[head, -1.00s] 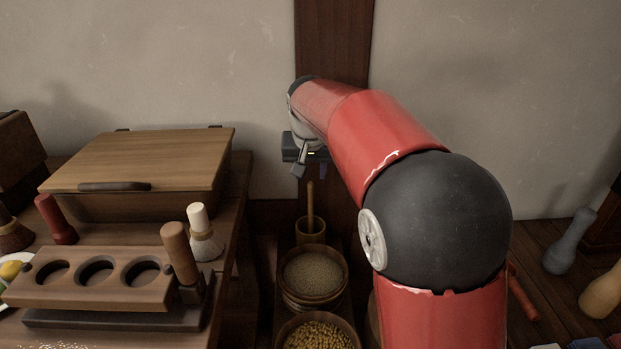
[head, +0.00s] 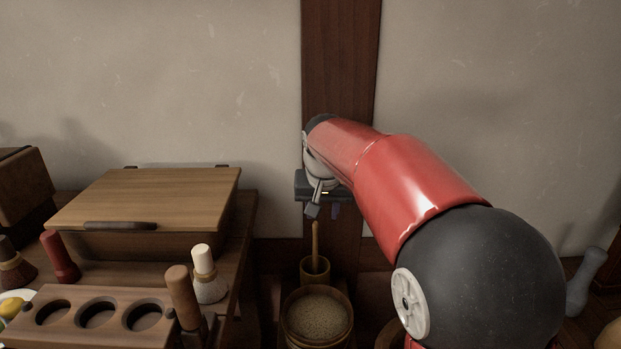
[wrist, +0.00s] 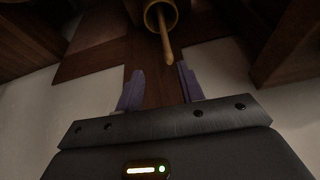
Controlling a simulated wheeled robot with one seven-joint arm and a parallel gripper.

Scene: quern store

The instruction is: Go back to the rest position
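My red arm reaches across the right half of the head view, and my gripper (head: 323,210) hangs at its far end in front of the dark wooden post. In the wrist view, the two purple fingers of my gripper (wrist: 160,88) stand apart with nothing between them. A wooden cup (wrist: 161,13) with a stick handle (wrist: 164,40) shows beyond the fingertips, apart from them. In the head view the same cup (head: 314,269) stands below my gripper.
A lidded wooden box (head: 150,205) stands on the left table. In front are a three-hole wooden rack (head: 70,330), a white-handled brush (head: 208,275) and a red-handled tool (head: 60,257). A grain bowl (head: 318,318) sits below the cup. A grey pestle-like object (head: 585,280) is at right.

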